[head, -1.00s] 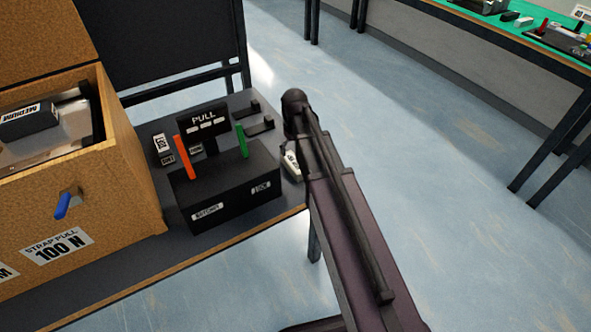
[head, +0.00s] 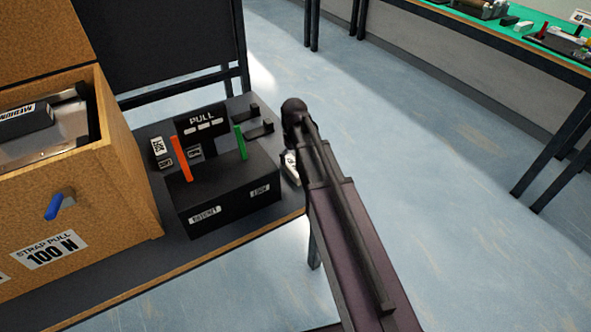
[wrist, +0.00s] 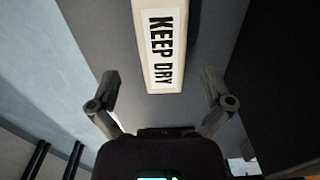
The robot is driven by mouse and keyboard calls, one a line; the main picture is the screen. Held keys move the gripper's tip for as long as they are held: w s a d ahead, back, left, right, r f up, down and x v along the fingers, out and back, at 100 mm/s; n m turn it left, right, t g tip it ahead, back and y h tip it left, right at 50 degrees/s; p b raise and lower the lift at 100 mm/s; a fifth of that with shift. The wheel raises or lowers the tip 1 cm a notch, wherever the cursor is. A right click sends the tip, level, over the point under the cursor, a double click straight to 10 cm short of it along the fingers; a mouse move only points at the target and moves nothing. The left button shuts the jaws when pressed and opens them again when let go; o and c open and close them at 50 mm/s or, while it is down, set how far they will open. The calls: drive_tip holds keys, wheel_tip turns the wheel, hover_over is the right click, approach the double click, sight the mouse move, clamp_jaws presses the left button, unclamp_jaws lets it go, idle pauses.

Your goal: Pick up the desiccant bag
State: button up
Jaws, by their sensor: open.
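The desiccant bag (wrist: 160,45) is a white, narrow pack with a "KEEP DRY" label in the wrist view. It lies on the dark bench top and runs out of the top of that view. In the head view, a white piece that looks like the bag (head: 291,168) shows at the bench's right end, partly hidden by my arm. My gripper (wrist: 160,76) is open, with one finger to each side of the bag's near end in the picture. I see no contact. The fingers are hidden in the head view.
A black box (head: 226,205) with red and green levers and a "PULL" sign stands left of the bag. A brown cabinet (head: 120,210) with a blue-tipped handle stands further left. Open floor (head: 450,180) lies to the right. A green-topped table (head: 510,22) stands at the upper right.

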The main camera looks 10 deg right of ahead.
sight(294, 165)
drive_tip(key=shift+a+f+b, duration=0.1)
drive_tip(key=shift+f+b, duration=2.15)
drive_tip(key=shift+f, duration=0.2)
drive_tip(key=c, duration=1.1)
